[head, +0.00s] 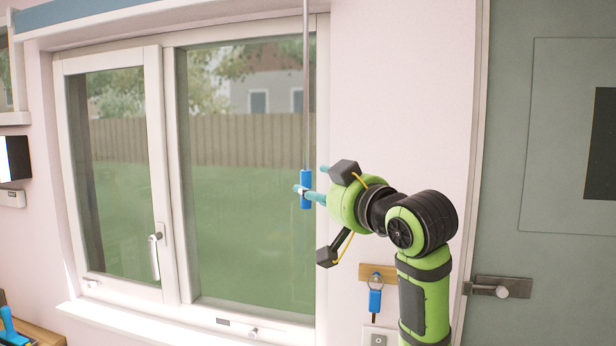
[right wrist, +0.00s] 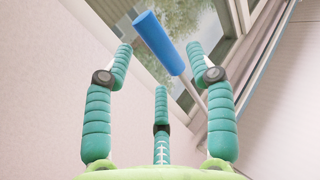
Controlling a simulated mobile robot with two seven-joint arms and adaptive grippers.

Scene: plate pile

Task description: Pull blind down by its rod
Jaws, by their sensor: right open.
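The blind's thin grey rod (head: 306,80) hangs straight down in front of the window's right edge and ends in a blue handle (head: 306,192). The rod also shows in the right wrist view (right wrist: 192,92). A blue strip with a white edge (head: 75,14), perhaps the raised blind or its casing, runs along the window top. My right gripper (head: 311,182) is open, with its teal fingers at the handle. In the right wrist view the handle (right wrist: 158,43) lies between the spread fingertips, its lower end toward the left one. Contact is unclear. My left gripper is out of view.
The window (head: 245,170) has a handle (head: 154,255) on its left sash and a sill below. A blue tag (head: 375,300) hangs on a wooden wall hook below my right gripper. A grey-green door (head: 510,150) stands at right. A blue-handled thing (head: 12,330) lies lower left.

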